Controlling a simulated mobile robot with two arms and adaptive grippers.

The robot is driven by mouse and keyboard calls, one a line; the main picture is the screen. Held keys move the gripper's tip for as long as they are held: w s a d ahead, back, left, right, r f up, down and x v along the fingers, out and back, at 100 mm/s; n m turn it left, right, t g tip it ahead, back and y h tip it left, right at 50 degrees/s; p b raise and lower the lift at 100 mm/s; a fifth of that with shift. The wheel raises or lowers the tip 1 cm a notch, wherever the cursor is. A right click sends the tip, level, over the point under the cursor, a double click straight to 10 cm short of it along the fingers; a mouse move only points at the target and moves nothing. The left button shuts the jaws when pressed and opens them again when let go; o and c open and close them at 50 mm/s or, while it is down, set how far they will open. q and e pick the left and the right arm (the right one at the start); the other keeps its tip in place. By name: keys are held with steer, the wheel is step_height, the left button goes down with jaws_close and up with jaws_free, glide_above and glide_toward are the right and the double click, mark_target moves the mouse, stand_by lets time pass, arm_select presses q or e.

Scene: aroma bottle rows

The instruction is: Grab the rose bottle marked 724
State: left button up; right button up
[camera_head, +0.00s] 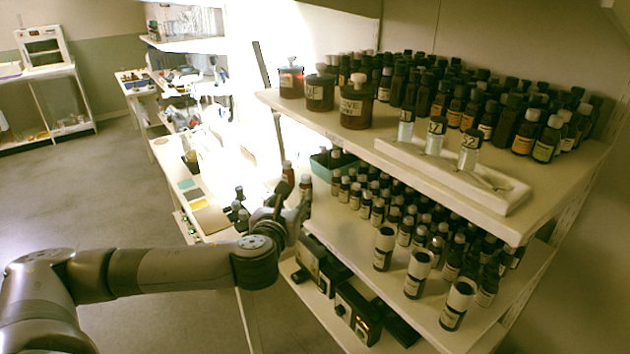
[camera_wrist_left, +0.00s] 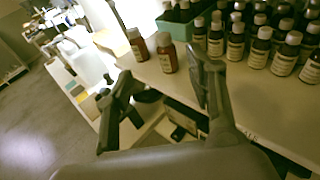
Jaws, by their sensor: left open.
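My left gripper (camera_head: 283,205) is at the left end of the middle shelf, with its fingers spread and nothing between them. My right gripper is not in view.
Rows of dark bottles (camera_wrist_left: 236,42) fill the middle shelf (camera_head: 337,228) to the right. A green bin (camera_wrist_left: 178,28) stands behind the two bottles. The upper shelf (camera_head: 330,122) overhangs, with jars (camera_head: 357,104) and a white vial tray (camera_head: 400,156). Dark devices (camera_head: 357,310) sit below.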

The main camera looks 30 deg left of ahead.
arm_select(q)
steer(key=p, duration=0.2)
glide_toward(305, 178)
steer(key=x, duration=0.5)
steer(key=shift+s+a, duration=0.15)
steer(key=shift+a, duration=0.15)
steer(key=shift+w+f, duration=0.15)
steer(key=shift+w, duration=0.25)
steer(key=shift+w+a+p, duration=0.2)
steer(key=shift+w+p, duration=0.25)
steer(key=shift+w, duration=0.05)
steer(key=p+x, duration=0.1)
steer(key=x, duration=0.2)
steer(key=shift+w+d, duration=0.15)
steer(key=shift+w, duration=0.05)
steer(key=shift+w+f, duration=0.25)
steer(key=shift+w, duration=0.2)
steer(key=shift+s, duration=0.1)
jaws_close()
